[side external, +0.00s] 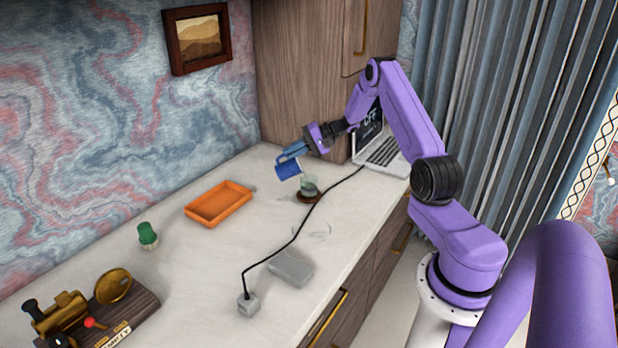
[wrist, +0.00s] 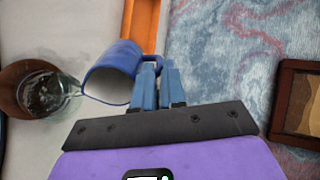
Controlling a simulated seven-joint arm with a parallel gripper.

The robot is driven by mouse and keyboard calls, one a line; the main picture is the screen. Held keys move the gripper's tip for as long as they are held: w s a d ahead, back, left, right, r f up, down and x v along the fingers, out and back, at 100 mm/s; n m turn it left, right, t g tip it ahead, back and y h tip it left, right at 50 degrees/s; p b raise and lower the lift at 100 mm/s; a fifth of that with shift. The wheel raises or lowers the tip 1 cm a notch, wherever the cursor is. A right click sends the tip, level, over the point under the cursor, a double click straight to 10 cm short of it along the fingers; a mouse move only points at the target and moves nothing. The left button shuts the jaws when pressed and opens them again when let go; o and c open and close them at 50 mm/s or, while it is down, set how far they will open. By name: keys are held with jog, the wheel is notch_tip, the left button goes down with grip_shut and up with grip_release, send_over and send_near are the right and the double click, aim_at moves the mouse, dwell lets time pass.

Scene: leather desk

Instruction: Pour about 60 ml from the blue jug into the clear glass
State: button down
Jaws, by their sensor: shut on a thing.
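The blue jug (side external: 288,169) is in the air in the side view, tilted with its mouth toward the clear glass (side external: 309,185). My gripper (side external: 292,152) is shut on the jug, at its handle as the wrist view shows. In the wrist view the jug (wrist: 114,72) shows its pale inside, and its lip is close to the glass (wrist: 50,94). The glass stands upright on a round brown coaster (wrist: 14,92) and looks dark toward its bottom. I cannot tell how much liquid is in either vessel. My gripper's blue fingers (wrist: 158,86) are close together at the handle.
An orange tray (side external: 219,203) and a green-topped shaker (side external: 148,236) stand to the left. A black cable (side external: 292,236) runs past the glass to a grey plug block (side external: 248,304). A laptop (side external: 384,150) stands behind. A grey box (side external: 291,268) lies nearer the front edge.

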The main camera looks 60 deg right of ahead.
jog(key=shift+s+d, duration=0.1)
jog(key=shift+w+a, duration=0.2)
jog(key=w+g+h, duration=0.1)
jog(key=a+f+g+h, duration=0.1)
jog(key=shift+w+a+f+g, duration=0.1)
jog(key=shift+w+a+g, duration=0.15)
jog(key=shift+w+g, duration=0.1)
jog(key=shift+w+a+f+g+h, duration=0.1)
jog(key=shift+w+f+g+h, duration=0.05)
jog(key=shift+f+g+h, duration=0.25)
jog(key=shift+w+a+f+g+h, duration=0.3)
jog(key=shift+w+a+g+h, duration=0.1)
jog(key=shift+w+g, duration=0.1)
jog(key=shift+w+a+f+g+h, duration=0.45)
jog(key=shift+w+a+g, duration=0.1)
jog(key=shift+w, duration=0.1)
jog(key=shift+w+a+f+g+h, duration=0.4)
jog(key=shift+w+a+f, duration=0.1)
jog(key=shift+w, duration=0.1)
jog(key=w+a+f+g+h, duration=0.3)
jog(key=w, duration=0.1)
jog(key=shift+a+p, duration=0.25)
jog(key=shift+p, duration=0.1)
dwell(0.7)
